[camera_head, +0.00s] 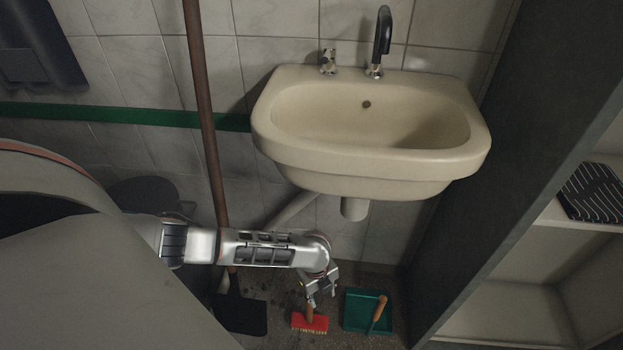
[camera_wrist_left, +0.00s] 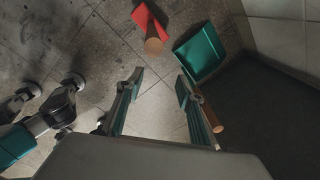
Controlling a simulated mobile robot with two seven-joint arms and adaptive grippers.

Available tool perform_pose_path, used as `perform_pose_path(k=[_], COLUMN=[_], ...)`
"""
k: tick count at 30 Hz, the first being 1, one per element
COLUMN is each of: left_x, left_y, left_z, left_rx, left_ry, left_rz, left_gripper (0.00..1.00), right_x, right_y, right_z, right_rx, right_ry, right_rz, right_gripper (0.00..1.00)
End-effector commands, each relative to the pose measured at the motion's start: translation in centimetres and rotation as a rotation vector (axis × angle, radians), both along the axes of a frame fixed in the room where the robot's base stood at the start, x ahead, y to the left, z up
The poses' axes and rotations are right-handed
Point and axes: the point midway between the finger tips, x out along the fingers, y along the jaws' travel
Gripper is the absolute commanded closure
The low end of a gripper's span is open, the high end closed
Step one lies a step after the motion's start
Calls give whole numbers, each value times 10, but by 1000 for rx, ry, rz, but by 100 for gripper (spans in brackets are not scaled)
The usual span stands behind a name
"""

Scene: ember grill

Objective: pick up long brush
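A brush with a red head (camera_head: 310,322) stands on the floor below the sink, with a wooden handle rising toward my left gripper (camera_head: 319,297). In the left wrist view the red head (camera_wrist_left: 146,18) and the round end of the handle (camera_wrist_left: 154,46) show just beyond the fingertips. There my left gripper (camera_wrist_left: 160,75) is open, with nothing between its fingers. The handle's full length cannot be told. A tall brown pole (camera_head: 205,110) leans by the wall, and a black flat head (camera_head: 240,312) lies near its foot. My right gripper does not show.
A green dustpan (camera_head: 354,314) with a wooden handle (camera_head: 378,312) lies right of the red brush; it also shows in the left wrist view (camera_wrist_left: 203,50). A cream sink (camera_head: 375,178) overhangs the area. A dark cabinet side (camera_head: 500,200) bounds the right.

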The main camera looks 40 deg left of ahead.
Motion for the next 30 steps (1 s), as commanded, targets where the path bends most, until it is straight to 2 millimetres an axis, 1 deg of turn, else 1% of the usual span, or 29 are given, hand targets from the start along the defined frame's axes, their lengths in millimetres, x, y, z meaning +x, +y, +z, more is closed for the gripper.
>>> perform_pose_path(k=[1, 3, 7, 11, 14, 18, 23, 30], left_x=[-5, -3, 0, 0, -1, -3, -2, -8], left_y=[12, 24, 36, 38, 38, 37, 38, 39], left_z=[-16, -19, -20, -20, -29, -45, -55, -92], left_rx=[25, 49, 71, 76, 75, 73, 73, 73], left_ry=[33, 52, 68, 72, 74, 77, 74, 81], left_rz=[-25, -51, -74, -79, -78, -77, -77, -77], left_gripper=[63, 63, 63, 63, 63, 63, 63, 63], right_x=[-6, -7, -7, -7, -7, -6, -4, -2], right_y=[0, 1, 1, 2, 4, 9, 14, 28], right_z=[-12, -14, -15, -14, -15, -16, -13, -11], right_rx=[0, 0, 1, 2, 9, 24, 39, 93], right_ry=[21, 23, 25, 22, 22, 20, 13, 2], right_rz=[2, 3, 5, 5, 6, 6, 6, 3], right_gripper=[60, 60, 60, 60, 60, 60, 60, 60])
